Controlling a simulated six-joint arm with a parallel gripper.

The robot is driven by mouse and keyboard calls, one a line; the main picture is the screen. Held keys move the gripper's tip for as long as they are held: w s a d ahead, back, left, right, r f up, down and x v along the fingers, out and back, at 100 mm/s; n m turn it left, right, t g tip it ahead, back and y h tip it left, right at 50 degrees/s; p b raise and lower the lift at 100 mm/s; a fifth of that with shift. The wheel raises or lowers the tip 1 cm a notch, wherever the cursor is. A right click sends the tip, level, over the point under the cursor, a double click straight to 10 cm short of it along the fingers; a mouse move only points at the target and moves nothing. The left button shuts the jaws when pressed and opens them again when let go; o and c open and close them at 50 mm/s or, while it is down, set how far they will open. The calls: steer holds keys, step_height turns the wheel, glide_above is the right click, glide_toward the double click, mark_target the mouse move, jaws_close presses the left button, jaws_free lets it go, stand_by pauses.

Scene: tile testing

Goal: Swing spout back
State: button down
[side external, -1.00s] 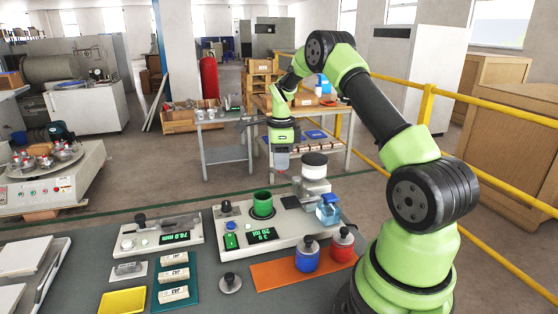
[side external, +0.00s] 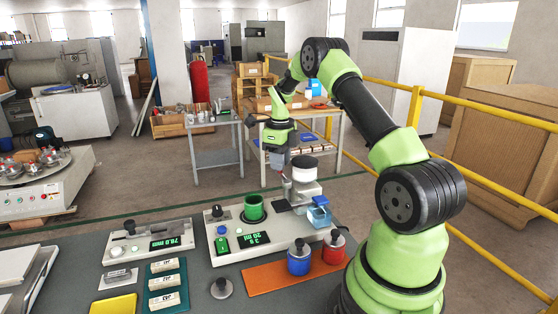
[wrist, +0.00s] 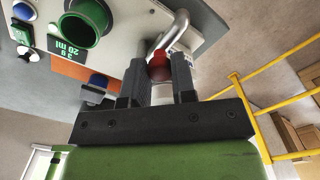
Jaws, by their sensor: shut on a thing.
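The dispensing machine (side external: 225,248) is a pale base with a green cup (side external: 254,209), a lit green display (side external: 254,239) and a white-topped tank (side external: 303,165) at its back right. My gripper (side external: 280,168) is low beside the tank, pointing down. In the wrist view the spout (wrist: 169,32) is a shiny bent metal tube to the right of the green cup (wrist: 84,24).
A blue-topped container (side external: 319,213) stands at the machine's right. A smaller instrument (side external: 150,242) is left of the machine. A yellow railing (side external: 412,108) runs behind my arm.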

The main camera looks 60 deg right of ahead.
steer(key=shift+s, duration=0.1)
steer(key=c, duration=0.9)
jaws_free()
steer(key=shift+r, duration=0.1)
step_height(320, 180, up, 10)
steer(key=shift+f, duration=0.1)
